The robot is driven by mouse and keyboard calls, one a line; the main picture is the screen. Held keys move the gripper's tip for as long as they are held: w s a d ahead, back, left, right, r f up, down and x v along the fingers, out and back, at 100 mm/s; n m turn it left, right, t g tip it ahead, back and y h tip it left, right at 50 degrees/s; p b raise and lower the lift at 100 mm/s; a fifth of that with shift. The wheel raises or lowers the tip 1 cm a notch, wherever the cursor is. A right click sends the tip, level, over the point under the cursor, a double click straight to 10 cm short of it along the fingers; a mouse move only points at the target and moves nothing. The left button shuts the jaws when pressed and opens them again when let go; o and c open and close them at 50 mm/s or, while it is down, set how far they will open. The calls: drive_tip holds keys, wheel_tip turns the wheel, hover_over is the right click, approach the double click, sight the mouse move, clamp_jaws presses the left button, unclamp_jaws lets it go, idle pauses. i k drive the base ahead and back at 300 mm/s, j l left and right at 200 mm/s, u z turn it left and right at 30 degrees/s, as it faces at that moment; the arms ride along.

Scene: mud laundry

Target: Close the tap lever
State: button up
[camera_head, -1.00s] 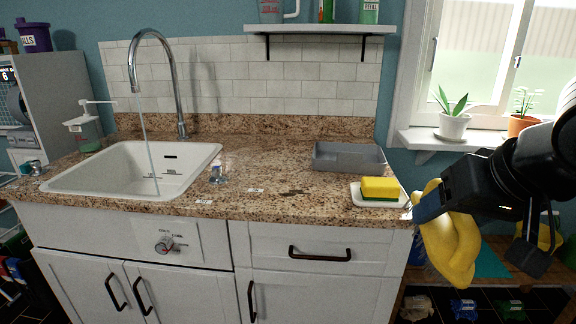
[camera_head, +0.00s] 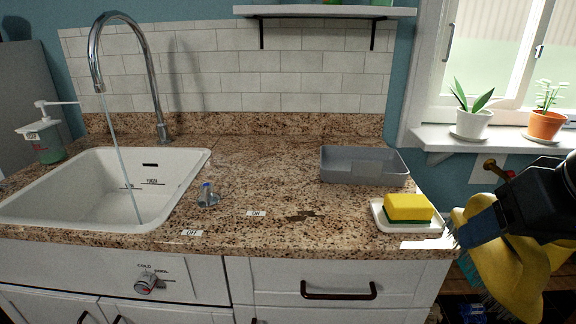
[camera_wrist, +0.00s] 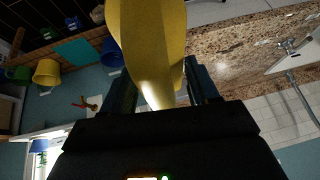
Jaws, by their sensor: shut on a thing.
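The tap lever (camera_head: 207,195) is a small metal fitting with a blue mark, on the granite counter right of the sink. An OFF label (camera_head: 191,233) lies in front of it and an ON label (camera_head: 256,213) to its right. The tall chrome tap (camera_head: 155,80) pours a thin stream of water into the white sink (camera_head: 165,205). My gripper (camera_head: 468,232) is beyond the counter's right end, far from the lever. It is shut on a yellow object (camera_head: 515,270), which also fills the wrist view's middle (camera_wrist: 150,45). I cannot tell exactly what this object is.
A yellow sponge (camera_head: 408,208) on a white dish (camera_head: 420,226) and a grey tray (camera_head: 362,178) stand on the counter's right side. A soap dispenser (camera_head: 45,140) is left of the sink. Potted plants (camera_head: 473,123) line the windowsill. The counter around the lever is mostly clear.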

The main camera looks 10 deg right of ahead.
sight(207, 188)
drive_tip(key=i+j, duration=0.15)
drive_tip(key=i, duration=0.3)
drive_tip(key=i+j, duration=0.15)
drive_tip(key=i, duration=0.35)
drive_tip(key=i+j, duration=0.15)
drive_tip(key=i, duration=0.3)
